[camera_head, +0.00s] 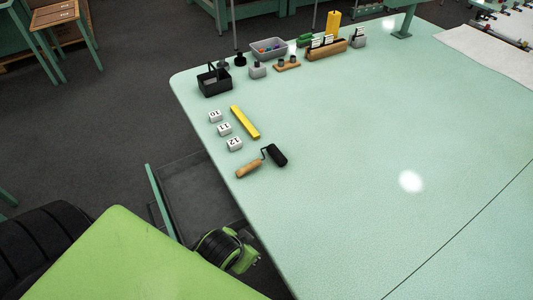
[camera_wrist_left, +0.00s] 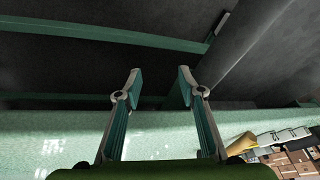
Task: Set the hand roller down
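The hand roller (camera_head: 276,155) lies on the pale green tabletop near its left edge. It has a black roller head and a wooden handle (camera_head: 249,169) that points toward the table edge. Nothing is touching it. My left gripper (camera_wrist_left: 159,80) shows in the left wrist view with its two fingers apart and nothing between them. Its fingertips are not clearly visible in the head view, and the hand roller cannot be made out surely in the wrist view. My right gripper is in neither view.
White numbered blocks (camera_head: 224,129) and a yellow bar (camera_head: 245,122) lie beyond the roller. A black caddy (camera_head: 214,80), a grey bin (camera_head: 269,49) and a wooden holder (camera_head: 327,49) stand farther back. The middle of the tabletop (camera_head: 350,130) is clear.

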